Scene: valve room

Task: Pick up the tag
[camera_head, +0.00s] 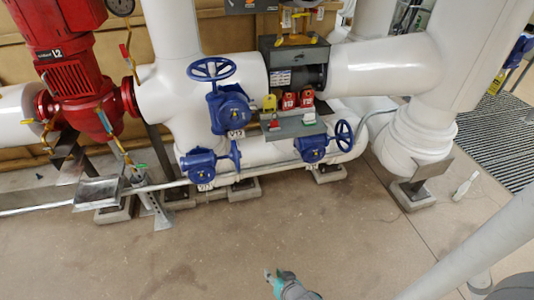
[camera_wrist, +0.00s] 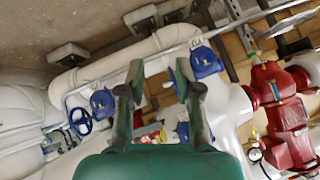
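A small grey shelf (camera_head: 292,128) in front of the white pipes holds small items. A red-and-white piece (camera_head: 277,122) and a green-and-white piece (camera_head: 309,118) lie on it. A yellow piece (camera_head: 269,103) and two red pieces, one of them here (camera_head: 307,97), stand behind them. I cannot tell which, if any, is the tag. My gripper (camera_head: 270,276) is low in the head view, over bare floor and well in front of the shelf. In the wrist view its two fingers (camera_wrist: 160,76) are apart with nothing held. Small red and yellow items show blurred past the fingers, partly hidden.
Blue valves with handwheels (camera_head: 230,108) surround the shelf, and a grey box (camera_head: 295,55) is above it. A red pump (camera_head: 65,50) stands left. A small white object (camera_head: 465,187) lies on the right floor. The front floor (camera_head: 180,265) is clear.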

